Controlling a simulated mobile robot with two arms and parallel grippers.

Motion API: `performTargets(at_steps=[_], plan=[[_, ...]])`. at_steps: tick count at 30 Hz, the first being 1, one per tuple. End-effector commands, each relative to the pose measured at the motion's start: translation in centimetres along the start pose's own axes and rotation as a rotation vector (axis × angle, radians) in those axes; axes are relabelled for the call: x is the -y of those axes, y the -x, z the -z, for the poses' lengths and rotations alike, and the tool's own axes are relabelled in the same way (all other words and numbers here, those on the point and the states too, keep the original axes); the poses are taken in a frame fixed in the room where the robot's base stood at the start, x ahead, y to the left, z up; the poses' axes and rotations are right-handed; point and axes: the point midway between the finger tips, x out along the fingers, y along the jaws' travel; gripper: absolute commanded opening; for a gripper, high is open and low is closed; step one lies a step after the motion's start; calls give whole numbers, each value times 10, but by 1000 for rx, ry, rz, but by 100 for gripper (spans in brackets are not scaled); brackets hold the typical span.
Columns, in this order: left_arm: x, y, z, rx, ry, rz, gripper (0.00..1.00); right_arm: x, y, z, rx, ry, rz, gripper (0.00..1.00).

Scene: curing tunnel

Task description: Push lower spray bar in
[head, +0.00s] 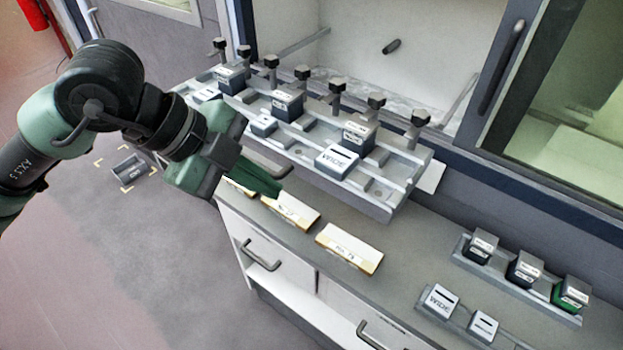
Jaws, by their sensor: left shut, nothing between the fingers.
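The lower spray bar appears to be the long grey slotted rack (381,209) sticking out of the opening over the counter. It has a row of dark knobs on its far side and carries several dark and white blocks, some marked WIDE. My left gripper (272,188) is shut and empty in front of the rack's front edge, left of its middle. It hides part of that edge, and I cannot tell whether it touches. My right gripper is not in view.
Labelled cards (349,249) lie on the counter (400,264) below the rack. Small holders with blocks (524,268) stand at the right. A sliding glass door (563,110) is right of the opening. Drawers with handles (262,256) face the floor, where a small tray (131,168) lies.

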Motion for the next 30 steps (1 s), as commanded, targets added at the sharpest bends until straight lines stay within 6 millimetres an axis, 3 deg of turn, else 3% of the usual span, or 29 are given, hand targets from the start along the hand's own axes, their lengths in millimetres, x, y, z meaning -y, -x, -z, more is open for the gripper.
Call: performTargets(at_steps=[9, 12, 18, 30], plan=[[0, -66, 4, -6, -1, -4, 0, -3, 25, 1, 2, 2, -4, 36], [19, -70, 4, -4, -2, 0, 0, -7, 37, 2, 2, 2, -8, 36], [34, -80, 3, -4, -3, 0, 0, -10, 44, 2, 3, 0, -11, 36], [36, -83, 1, -3, -3, 1, 0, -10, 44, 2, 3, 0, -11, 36]])
